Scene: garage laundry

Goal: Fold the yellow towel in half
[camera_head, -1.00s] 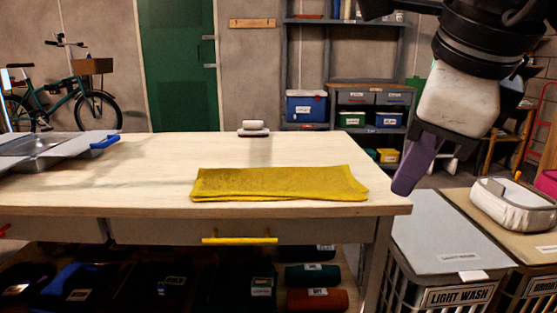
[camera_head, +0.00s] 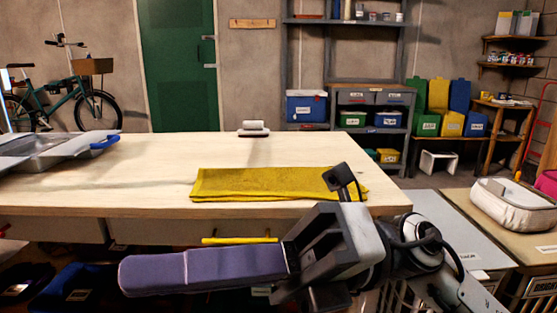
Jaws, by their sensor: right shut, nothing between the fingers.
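The yellow towel (camera_head: 262,184) lies flat on the wooden table (camera_head: 150,170), near its front edge. It is a wide, low strip with layered edges at the front, and its right end is partly hidden behind my right gripper. My right gripper (camera_head: 135,275) is in front of the table, below the towel in the picture, with its purple fingers pointing left. The fingers are shut together and empty, apart from the towel. My left gripper is not in view.
A small white brush-like object (camera_head: 253,128) stands at the back edge. A yellow drawer handle (camera_head: 225,240) sticks out in front. Lidded hampers and a white basket (camera_head: 510,205) stand at right.

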